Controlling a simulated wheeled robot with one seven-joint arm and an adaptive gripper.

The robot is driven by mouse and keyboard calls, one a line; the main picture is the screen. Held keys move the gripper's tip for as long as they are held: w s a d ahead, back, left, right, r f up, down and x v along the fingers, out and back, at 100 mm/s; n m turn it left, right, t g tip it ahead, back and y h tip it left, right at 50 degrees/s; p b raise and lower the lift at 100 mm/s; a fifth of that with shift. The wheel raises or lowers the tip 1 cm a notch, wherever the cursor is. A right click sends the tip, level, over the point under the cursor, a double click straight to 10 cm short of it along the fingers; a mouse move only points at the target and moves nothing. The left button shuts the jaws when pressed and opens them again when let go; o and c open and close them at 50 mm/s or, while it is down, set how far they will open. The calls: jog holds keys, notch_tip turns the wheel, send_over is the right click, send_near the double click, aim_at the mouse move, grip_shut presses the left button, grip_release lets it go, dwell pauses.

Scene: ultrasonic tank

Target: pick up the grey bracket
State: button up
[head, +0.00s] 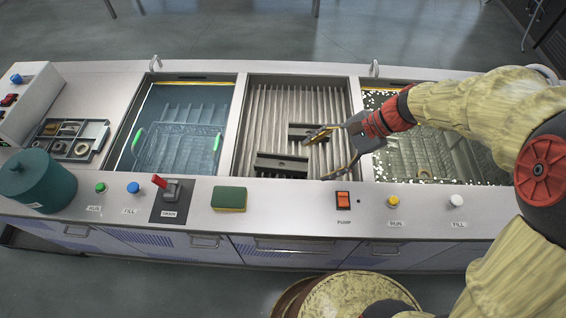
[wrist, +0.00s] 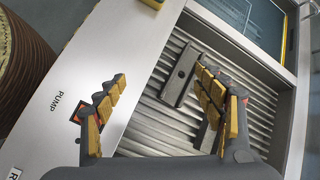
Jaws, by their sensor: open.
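Two dark grey bar-shaped pieces lie on the ridged floor of the middle bay (head: 262,108); either could be the grey bracket, and I cannot tell which. The nearer bar (head: 281,165) lies by the bay's front wall and is fully visible in the wrist view (wrist: 181,75). The farther bar (head: 298,130) is partly hidden by my gripper; in the wrist view (wrist: 203,137) a finger covers much of it. My gripper (head: 320,158) has yellow-padded fingers, spread apart and empty, above the right part of the bay. In the wrist view (wrist: 160,80) the nearer bar shows between the fingertips.
A left tank (head: 175,100) holds liquid and a green-handled wire basket (head: 180,148). A right tank (head: 435,155) lies beneath my arm. The front ledge carries a green sponge (head: 229,198), the red drain lever (head: 160,181) and the orange pump switch (head: 343,200). A teal pot (head: 38,182) stands left.

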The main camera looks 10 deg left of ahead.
aim_at(286, 165)
jog(key=w+a+f+m+y, duration=0.1)
jog(key=w+f+m, duration=0.1)
jog(key=f, duration=0.1)
jog(key=w+a+f+m+y, duration=0.1)
jog(key=w+f+m, duration=0.1)
jog(key=f, duration=0.1)
jog(key=w+a+f+m+y, duration=0.1)
jog(key=w+f+m+y, duration=0.1)
jog(key=shift+w+a+f, duration=0.2)
jog(key=shift+f, duration=0.2)
jog(key=shift+a+f+m, duration=0.25)
jog(key=shift+m, duration=0.05)
jog(key=shift+b+x, duration=0.65)
jog(key=shift+x, duration=0.55)
jog(key=b+x, duration=0.1)
jog(key=x, duration=0.2)
jog(key=f+b+x, duration=0.1)
jog(key=x, duration=0.1)
jog(key=shift+w+d+r+b, duration=0.1)
jog(key=shift+w+d+b, duration=0.15)
jog(key=shift+w+b, duration=0.1)
grip_shut()
jog(key=shift+r, duration=0.2)
